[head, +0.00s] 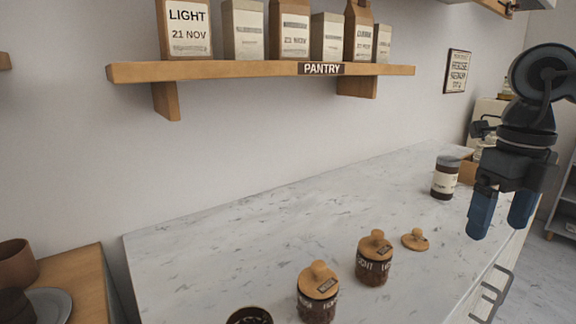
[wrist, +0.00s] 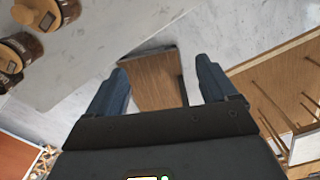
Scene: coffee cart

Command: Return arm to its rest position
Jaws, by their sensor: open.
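My gripper (head: 502,212) hangs at the right of the head view, its two blue fingers pointing down and spread apart with nothing between them. It is above the right end of the marble counter (head: 230,245), clear of the jars. In the wrist view my gripper (wrist: 156,82) is also open and empty, with a wooden surface (wrist: 155,80) below and beyond the fingers.
Two wooden-lidded jars (head: 318,292) (head: 374,258), a loose wooden lid (head: 415,239) and an open jar (head: 249,316) stand on the counter. A dark labelled jar (head: 445,180) is near my gripper. A pantry shelf (head: 240,70) with several bags hangs on the wall.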

